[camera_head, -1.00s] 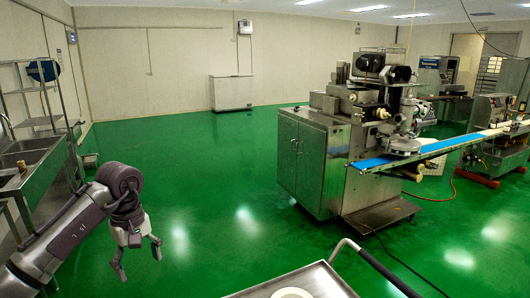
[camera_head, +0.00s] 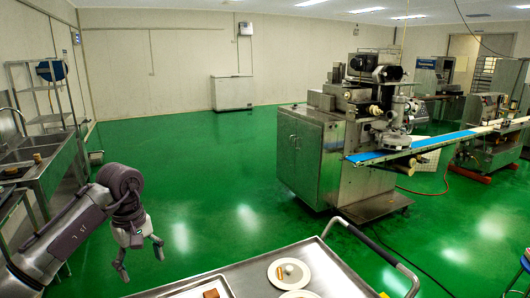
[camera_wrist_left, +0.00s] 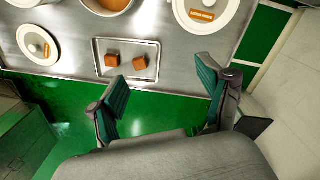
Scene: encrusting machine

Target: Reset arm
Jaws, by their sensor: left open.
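My left arm comes in from the left in the head view. Its gripper (camera_head: 141,262) hangs open and empty over the green floor, left of a steel cart (camera_head: 335,266). In the left wrist view the gripper (camera_wrist_left: 163,88) is open, its two teal-padded fingers well apart with nothing between them. Beyond the fingers, that view shows a tray (camera_wrist_left: 126,42) with two brown cubes (camera_wrist_left: 112,60) on the cart top. My right gripper is not in view.
The cart carries a white plate (camera_head: 275,283) with small items, a second plate cut off below, and the tray. The encrusting machine (camera_head: 306,165) stands right of centre. A sink bench (camera_head: 50,173) stands at left. The middle floor is clear.

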